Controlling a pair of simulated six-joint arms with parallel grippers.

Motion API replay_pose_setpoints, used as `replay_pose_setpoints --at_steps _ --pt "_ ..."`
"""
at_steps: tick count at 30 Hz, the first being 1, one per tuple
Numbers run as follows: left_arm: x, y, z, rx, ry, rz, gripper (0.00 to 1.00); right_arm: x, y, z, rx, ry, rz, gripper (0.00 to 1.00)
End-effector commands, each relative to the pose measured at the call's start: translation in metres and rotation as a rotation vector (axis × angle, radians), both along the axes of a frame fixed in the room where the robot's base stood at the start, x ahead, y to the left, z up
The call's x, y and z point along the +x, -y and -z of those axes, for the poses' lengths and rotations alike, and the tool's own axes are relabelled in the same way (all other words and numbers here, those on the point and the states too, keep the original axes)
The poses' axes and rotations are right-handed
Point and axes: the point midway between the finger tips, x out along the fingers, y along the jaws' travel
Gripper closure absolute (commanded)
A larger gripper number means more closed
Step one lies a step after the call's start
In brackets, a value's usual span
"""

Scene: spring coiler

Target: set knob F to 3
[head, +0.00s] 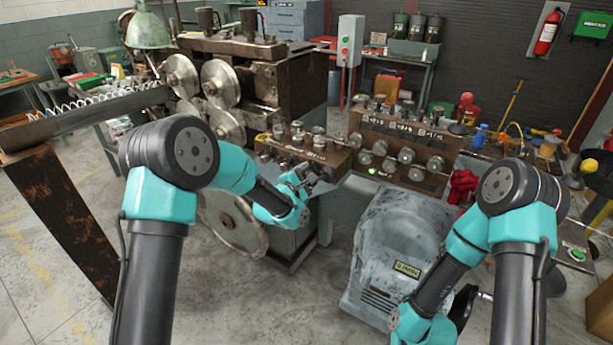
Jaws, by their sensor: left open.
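A rusty brown control box (400,128) carries several round metal knobs (390,165) on its front. A second, lower panel (285,148) to its left has more knobs (319,143). The letters and scale marks are too small to read, so I cannot tell which knob is F or where it points. My left gripper (325,176) is open, just below the right end of the lower panel and left of the brown box's knobs. I cannot tell whether it touches a knob. My right arm bends down at the lower right; its gripper is not clearly visible.
Large metal wheels (221,83) of the coiler stand behind my left arm. A spring lies on a rusty trough (85,110) at left. A grey machine housing (395,250) stands below the brown box. A cluttered bench (490,140) is at right.

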Motion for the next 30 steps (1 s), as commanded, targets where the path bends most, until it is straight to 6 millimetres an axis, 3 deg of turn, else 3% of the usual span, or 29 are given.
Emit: replay_pose_setpoints --at_steps 8,23,30 --pt "0.0006 0.0002 0.0000 0.000 0.000 0.000 0.44 0.0000 0.0000 0.0000 0.000 0.000 0.000 0.57" --pt "0.0005 0.0000 0.0000 0.000 0.000 0.000 0.92 0.0000 0.0000 0.0000 0.000 0.000 0.000 0.57" --pt "0.0004 0.0000 0.0000 0.011 0.006 0.000 0.92 0.0000 0.0000 0.0000 0.000 0.000 0.000 0.57"
